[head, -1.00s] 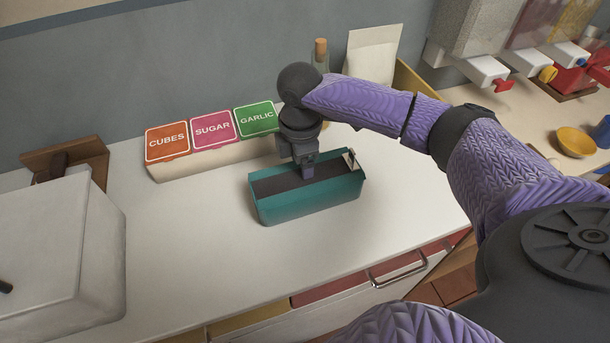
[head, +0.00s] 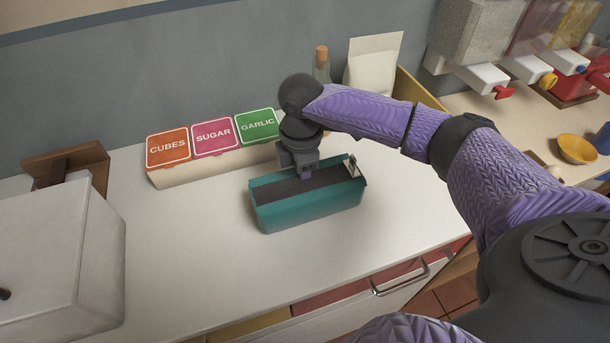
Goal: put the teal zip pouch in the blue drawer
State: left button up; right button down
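The teal zip pouch (head: 312,210) lies on the white counter, a long box-like shape with a dark top strip and a small pale tab at its right end. My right gripper (head: 305,174) points down at the middle of the pouch's dark top. Its fingertips are at or just over that top; whether they touch or grip it is too small to tell. My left gripper is out of view. No blue drawer shows; under the counter edge I see a drawer front with red panels and a metal handle (head: 401,280).
Behind the pouch stand boxes labelled CUBES (head: 168,149), SUGAR (head: 213,137) and GARLIC (head: 257,125). A bottle (head: 321,66) and a white bag (head: 373,66) are near the wall. A large pale box (head: 60,250) fills the left. The counter in front of the pouch is clear.

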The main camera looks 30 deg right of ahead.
notch_tip(320, 180, up, 10)
jog(key=p, duration=0.3)
jog(key=shift+s+a+r+m, duration=0.1)
jog(key=shift+a+m, duration=0.3)
jog(key=shift+m, duration=0.1)
jog(key=s+a+r+m, duration=0.2)
jog(key=s+a+m, duration=0.3)
jog(key=m, duration=0.9)
jog(key=a, duration=0.2)
jog(key=shift+s+a+r, duration=0.2)
jog(key=shift+s+a, duration=0.1)
jog(key=shift+a, duration=0.05)
jog(key=shift+f, duration=0.1)
